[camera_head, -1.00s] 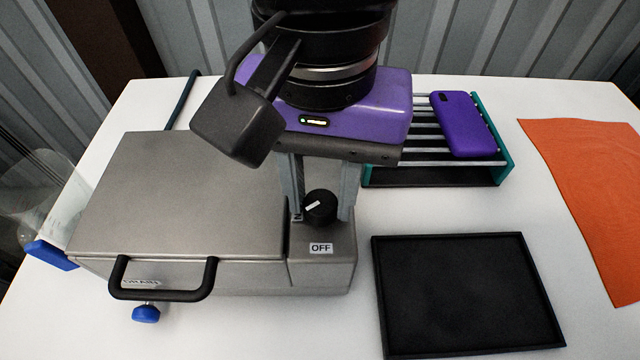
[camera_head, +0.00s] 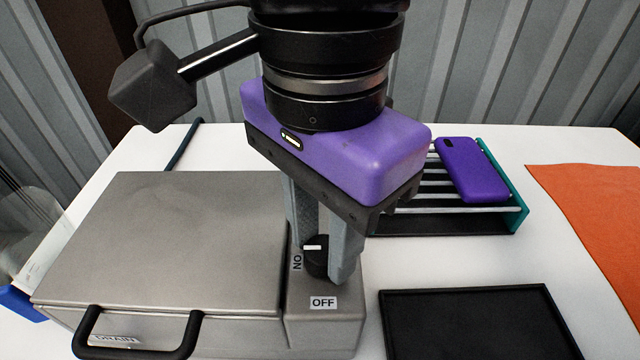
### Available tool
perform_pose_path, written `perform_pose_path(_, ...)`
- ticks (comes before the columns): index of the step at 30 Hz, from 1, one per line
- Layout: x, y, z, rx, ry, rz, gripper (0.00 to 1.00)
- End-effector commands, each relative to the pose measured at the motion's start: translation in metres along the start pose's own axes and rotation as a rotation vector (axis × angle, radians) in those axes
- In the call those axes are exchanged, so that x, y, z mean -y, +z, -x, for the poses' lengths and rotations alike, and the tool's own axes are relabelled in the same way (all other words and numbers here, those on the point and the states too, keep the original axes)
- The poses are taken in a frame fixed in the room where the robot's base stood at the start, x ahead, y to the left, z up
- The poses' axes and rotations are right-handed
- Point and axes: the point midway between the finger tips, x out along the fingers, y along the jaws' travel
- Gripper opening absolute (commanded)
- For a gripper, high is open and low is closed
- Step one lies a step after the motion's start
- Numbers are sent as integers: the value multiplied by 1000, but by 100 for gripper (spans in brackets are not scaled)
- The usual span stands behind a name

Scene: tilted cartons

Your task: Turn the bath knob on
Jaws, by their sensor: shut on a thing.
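The bath is a grey metal box (camera_head: 165,235) with a lid and a black front handle (camera_head: 140,345). Its small black knob (camera_head: 313,265) with a white mark stands on the narrow right section, between a sideways "ON" label (camera_head: 297,261) at its left and an "OFF" label (camera_head: 323,303) in front. The white mark lies about level in the picture, toward the "ON" side. My gripper (camera_head: 322,268), with a purple body and grey fingers, points down and is shut on the knob, one finger on either side. The right finger hides part of the knob.
A black tray (camera_head: 470,325) lies front right. Behind it is a rack with teal ends (camera_head: 512,195) holding a purple phone-like item (camera_head: 470,170). An orange cloth (camera_head: 590,225) lies far right. White table shows between them.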

Motion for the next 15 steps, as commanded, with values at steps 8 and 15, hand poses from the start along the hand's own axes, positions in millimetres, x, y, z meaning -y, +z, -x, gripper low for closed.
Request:
perform_pose_path(8,0,0,0,0,-1,-17,0)
perform_pose_path(15,0,-1,0,0,0,-16,40)
